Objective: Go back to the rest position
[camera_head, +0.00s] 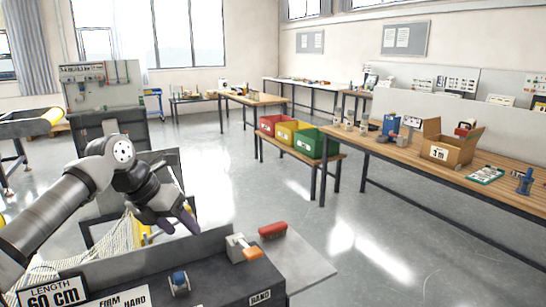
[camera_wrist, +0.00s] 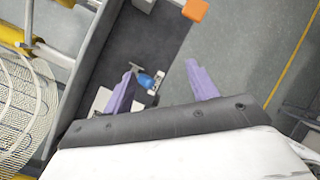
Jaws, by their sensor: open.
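My gripper (camera_head: 179,219) is at the left of the head view, above the dark lamination station (camera_head: 215,285). In the wrist view my gripper (camera_wrist: 160,83) shows two purple fingers spread apart with nothing between them in their grip. Below the fingers a small blue-topped part (camera_wrist: 146,81) sits on the station; it also shows in the head view (camera_head: 179,281). A white mesh (camera_head: 122,238) hangs by yellow rollers behind the station and fills the left of the wrist view (camera_wrist: 22,110).
A grey block with an orange handle (camera_head: 243,249) stands on the station's right end. A red brush (camera_head: 272,230) lies on a grey plate beside it. Red, yellow and green bins (camera_head: 310,143) and a workbench (camera_head: 400,150) stand farther right. The floor between is clear.

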